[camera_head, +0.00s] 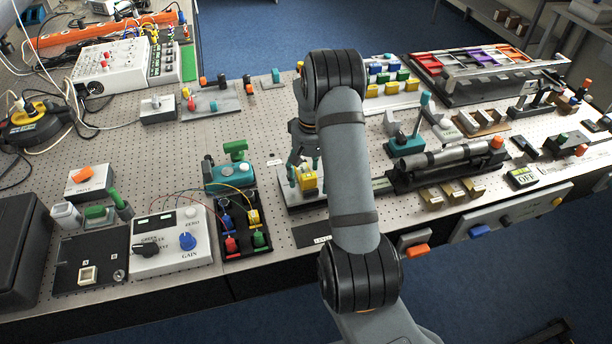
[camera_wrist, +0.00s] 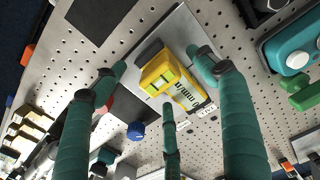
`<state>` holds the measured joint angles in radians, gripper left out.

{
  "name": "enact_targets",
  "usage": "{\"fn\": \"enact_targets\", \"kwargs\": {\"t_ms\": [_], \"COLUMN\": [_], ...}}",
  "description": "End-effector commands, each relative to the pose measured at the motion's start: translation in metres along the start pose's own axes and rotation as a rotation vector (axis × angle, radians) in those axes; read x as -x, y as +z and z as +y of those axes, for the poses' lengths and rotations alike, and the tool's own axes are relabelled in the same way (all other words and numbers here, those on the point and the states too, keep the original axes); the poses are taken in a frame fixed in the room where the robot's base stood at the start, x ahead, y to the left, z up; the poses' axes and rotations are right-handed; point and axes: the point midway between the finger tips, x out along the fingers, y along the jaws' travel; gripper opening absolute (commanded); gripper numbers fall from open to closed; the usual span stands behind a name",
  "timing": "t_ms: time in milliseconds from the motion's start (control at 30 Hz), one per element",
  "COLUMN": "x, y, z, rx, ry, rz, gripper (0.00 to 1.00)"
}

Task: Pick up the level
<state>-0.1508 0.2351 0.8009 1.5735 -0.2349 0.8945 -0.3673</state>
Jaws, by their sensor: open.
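The level is a small yellow block with a bright yellow-green vial window and a dark end; it lies on a light metal plate. In the wrist view the level (camera_wrist: 172,80) sits between the fingers of my gripper (camera_wrist: 160,75). My gripper has three green-sleeved fingers, spread apart and empty. No finger clearly touches the level. In the head view the level (camera_head: 308,182) shows as a yellow block below my gripper (camera_head: 304,166), near the middle of the table. My arm hides part of the area to its right.
A teal device (camera_head: 224,172) stands left of the level, and a tray of coloured plugs (camera_head: 243,226) lies in front of it. A dark clamped cylinder assembly (camera_head: 440,162) stands to the right. In the wrist view a blue knob (camera_wrist: 136,131) is near the plate. Bare perforated tabletop (camera_head: 270,120) lies behind.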

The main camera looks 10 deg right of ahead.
Motion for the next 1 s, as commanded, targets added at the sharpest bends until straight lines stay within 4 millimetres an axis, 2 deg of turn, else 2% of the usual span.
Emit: {"fn": "enact_targets", "kwargs": {"t_ms": [200, 1000], "x": [-0.0013, -0.0008], "y": [-0.0008, -0.0008], "z": [0.0001, 0.0002], "rx": [0.0, 0.0], "ry": [0.0, 0.0], "rz": [0.001, 0.001], "gripper": [0.71, 0.24]}}
